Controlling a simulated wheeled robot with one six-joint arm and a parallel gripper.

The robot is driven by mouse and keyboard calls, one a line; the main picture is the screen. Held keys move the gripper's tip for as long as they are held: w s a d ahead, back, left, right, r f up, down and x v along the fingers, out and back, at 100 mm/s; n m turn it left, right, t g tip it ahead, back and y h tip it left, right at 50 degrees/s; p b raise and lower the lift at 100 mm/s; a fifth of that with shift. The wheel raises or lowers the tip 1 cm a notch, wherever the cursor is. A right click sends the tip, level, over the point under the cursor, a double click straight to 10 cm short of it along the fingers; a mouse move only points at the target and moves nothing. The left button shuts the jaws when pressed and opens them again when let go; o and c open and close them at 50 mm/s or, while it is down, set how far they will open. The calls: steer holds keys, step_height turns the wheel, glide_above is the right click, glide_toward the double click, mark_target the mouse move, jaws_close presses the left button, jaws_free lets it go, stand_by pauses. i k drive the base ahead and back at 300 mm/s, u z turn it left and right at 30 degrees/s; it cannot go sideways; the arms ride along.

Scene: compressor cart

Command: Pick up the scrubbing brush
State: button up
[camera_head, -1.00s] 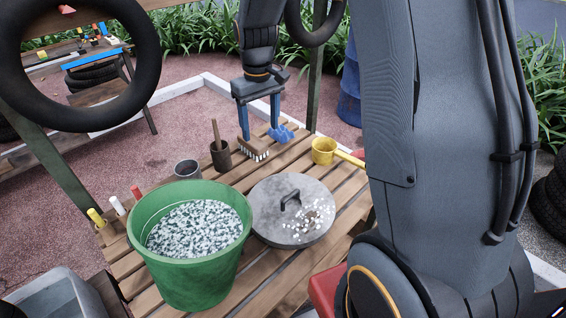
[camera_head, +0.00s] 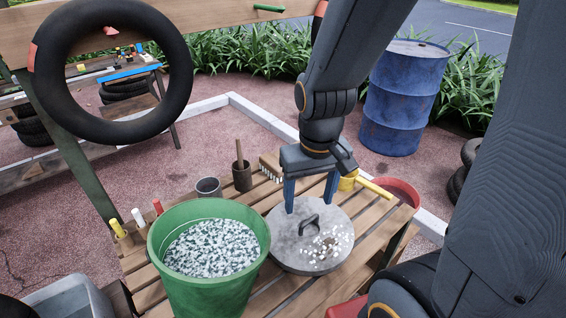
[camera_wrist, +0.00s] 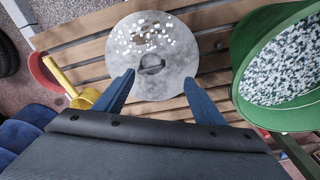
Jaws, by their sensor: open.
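The scrubbing brush (camera_head: 270,167), a wooden block with pale bristles, lies on the slatted table behind the metal lid in the head view. Its right end is close to or partly behind my gripper. I cannot make it out in the wrist view. My gripper (camera_head: 309,204) is open, its two blue fingers pointing down above the back part of the lid, to the right of and nearer than the brush. In the wrist view my gripper (camera_wrist: 158,80) shows nothing held between its fingers, with the lid's handle beyond them.
The round lid (camera_head: 282,240) carries scattered white pebbles. A green bucket (camera_head: 160,262) of pebbles stands left of it. A dark cup with a wooden stick (camera_head: 242,178), a grey cup (camera_head: 208,188) and a yellow dipper (camera_head: 372,189) are nearby. A tire (camera_head: 52,95) hangs at left.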

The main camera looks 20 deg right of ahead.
mark_target(268, 161)
steer(key=k, duration=0.5)
steer(key=z, duration=1.35)
steer(key=i, duration=0.7)
steer(key=u, duration=1.75)
